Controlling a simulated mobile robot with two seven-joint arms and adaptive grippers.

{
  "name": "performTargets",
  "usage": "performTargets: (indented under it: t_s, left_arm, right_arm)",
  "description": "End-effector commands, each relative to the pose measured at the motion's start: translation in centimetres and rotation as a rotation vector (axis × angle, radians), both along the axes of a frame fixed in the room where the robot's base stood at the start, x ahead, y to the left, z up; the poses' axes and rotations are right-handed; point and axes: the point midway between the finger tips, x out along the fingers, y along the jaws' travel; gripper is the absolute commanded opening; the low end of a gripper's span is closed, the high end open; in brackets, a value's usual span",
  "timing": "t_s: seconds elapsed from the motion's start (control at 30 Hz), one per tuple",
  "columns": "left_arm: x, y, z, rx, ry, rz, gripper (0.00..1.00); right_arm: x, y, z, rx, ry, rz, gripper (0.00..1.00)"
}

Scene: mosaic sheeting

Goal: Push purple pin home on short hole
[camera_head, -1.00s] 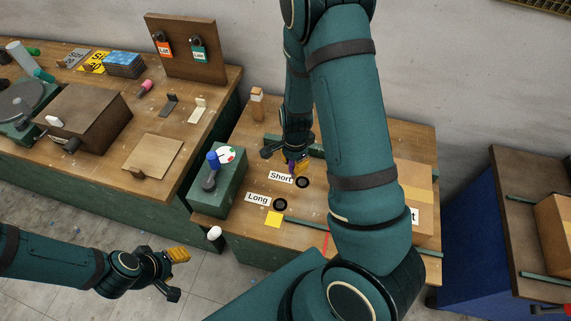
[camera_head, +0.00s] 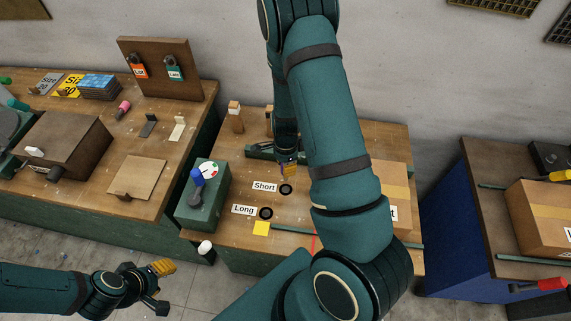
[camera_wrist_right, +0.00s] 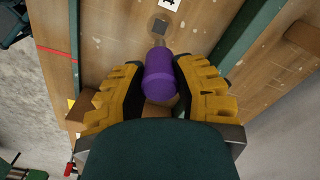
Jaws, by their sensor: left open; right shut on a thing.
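The purple pin (camera_wrist_right: 160,75) is held between the yellow-padded fingers of my right gripper (camera_wrist_right: 158,70) in the right wrist view. Its narrower grey end points away from the gripper toward a dark square patch on the wooden board. In the head view my right gripper (camera_head: 288,170) is just behind the black-ringed short hole (camera_head: 286,189), beside the "Short" label (camera_head: 264,186). My arm partly hides it. I cannot tell whether the pin touches the hole. My left gripper (camera_head: 160,286) is open and empty, low at the left, away from the table.
The long hole (camera_head: 266,212) with its "Long" label (camera_head: 243,210) lies nearer the front. A green box (camera_head: 203,208) with a dial and blue knob stands left of the holes. A cardboard box (camera_head: 392,185) is to the right, partly behind my right arm.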

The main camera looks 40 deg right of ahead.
Motion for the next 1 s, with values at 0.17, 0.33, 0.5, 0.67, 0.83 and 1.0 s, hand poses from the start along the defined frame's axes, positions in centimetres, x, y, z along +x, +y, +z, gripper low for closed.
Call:
performTargets:
  t_s: [0.17, 0.33, 0.5, 0.67, 0.83, 1.0]
  left_arm:
    - [0.0, 0.0, -1.1, 0.002, 0.0, 0.0, 0.47]
    - [0.0, -0.1, -2.4, 0.004, 0.001, 0.001, 0.47]
    - [0.1, -0.1, -3.8, 0.007, 0.002, 0.002, 0.47]
    - [0.1, -0.2, -4.9, 0.008, 0.003, 0.002, 0.47]
    - [0.1, -0.2, -5.2, 0.01, 0.003, 0.001, 0.47]
    - [0.1, -0.2, -5.2, 0.01, 0.003, 0.001, 0.47]
  right_arm:
    - [0.0, 0.0, -1.2, 0.0, 0.0, 0.0, 0.0]
    - [0.0, 0.0, -2.6, 0.0, 0.0, 0.0, 0.0]
    - [0.0, 0.0, -4.2, 0.0, 0.0, 0.001, 0.0]
    - [0.0, 0.0, -5.3, 0.0, 0.0, 0.0, 0.0]
    - [0.0, 0.0, -5.8, 0.0, 0.0, 0.0, 0.0]
    - [0.0, 0.0, -5.7, 0.0, 0.0, 0.0, 0.0]
